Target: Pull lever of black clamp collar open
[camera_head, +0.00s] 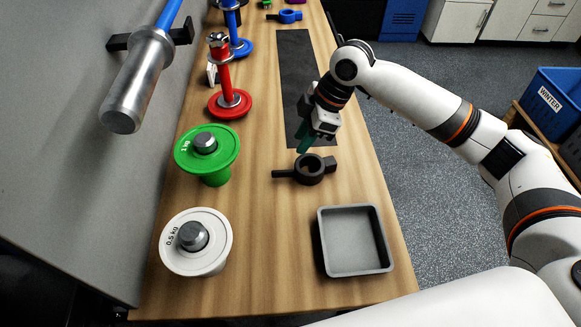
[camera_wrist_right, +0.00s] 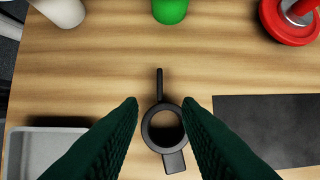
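The black clamp collar (camera_head: 300,178) lies flat on the wooden table in the head view. It is a ring with a thin bar sticking out to the left and a thicker block on the right. In the right wrist view the collar (camera_wrist_right: 148,128) lies below my fingers, with its thin bar (camera_wrist_right: 160,83) pointing up and its block (camera_wrist_right: 174,161) pointing down. My right gripper (camera_head: 304,145) hangs just behind the collar in the head view. In the wrist view its dark green fingers (camera_wrist_right: 161,104) are spread apart with nothing between them. My left gripper is out of view.
A grey tray (camera_head: 351,269) sits in front of the collar. A green weight (camera_head: 220,158), a white weight (camera_head: 209,252) and a red weight stand (camera_head: 222,80) line the left side. A dark mat (camera_head: 297,65) lies behind. A metal-ended bar (camera_head: 138,85) juts from the wall.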

